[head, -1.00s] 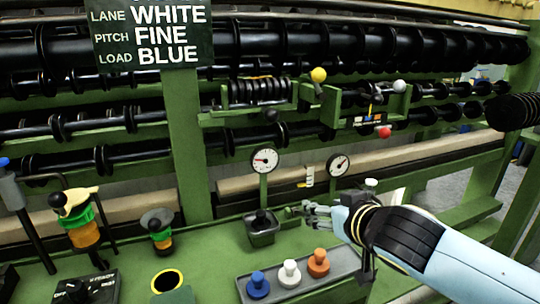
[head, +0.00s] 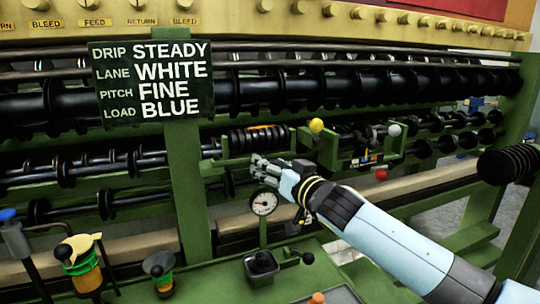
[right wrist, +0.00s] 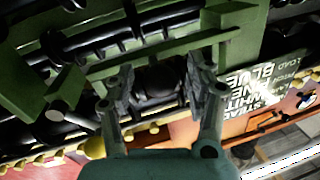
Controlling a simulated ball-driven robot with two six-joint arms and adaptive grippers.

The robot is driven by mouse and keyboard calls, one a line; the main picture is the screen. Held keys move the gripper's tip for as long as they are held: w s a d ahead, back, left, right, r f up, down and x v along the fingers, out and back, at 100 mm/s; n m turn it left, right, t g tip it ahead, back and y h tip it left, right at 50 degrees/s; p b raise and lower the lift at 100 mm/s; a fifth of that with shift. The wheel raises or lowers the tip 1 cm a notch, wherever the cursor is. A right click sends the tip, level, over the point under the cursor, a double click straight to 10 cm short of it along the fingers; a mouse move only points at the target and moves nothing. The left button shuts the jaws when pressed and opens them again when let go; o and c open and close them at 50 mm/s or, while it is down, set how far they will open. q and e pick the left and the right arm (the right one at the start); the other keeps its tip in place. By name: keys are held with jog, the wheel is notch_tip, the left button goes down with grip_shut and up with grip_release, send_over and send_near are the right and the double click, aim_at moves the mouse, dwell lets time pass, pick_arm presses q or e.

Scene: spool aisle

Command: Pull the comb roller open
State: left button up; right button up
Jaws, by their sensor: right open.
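The comb roller is probably the black ribbed roller (head: 258,139) in a green frame (head: 235,161), right of the sign in the head view. My right gripper (head: 258,166) is just below and in front of it and hides part of the frame. In the right wrist view, the open fingers (right wrist: 158,76) stand on either side of a dark rounded knob (right wrist: 160,80) in front of a green bar (right wrist: 165,48). I cannot tell whether they touch it. My left gripper is out of view.
A sign (head: 152,84) reads drip steady, lane white, pitch fine, load blue. Yellow (head: 316,125), white (head: 394,130) and red (head: 381,174) balls sit on a second frame to the right. A gauge (head: 263,202) stands below my gripper.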

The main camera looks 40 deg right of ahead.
jog(key=shift+w, duration=0.3)
grip_shut()
dwell(0.4)
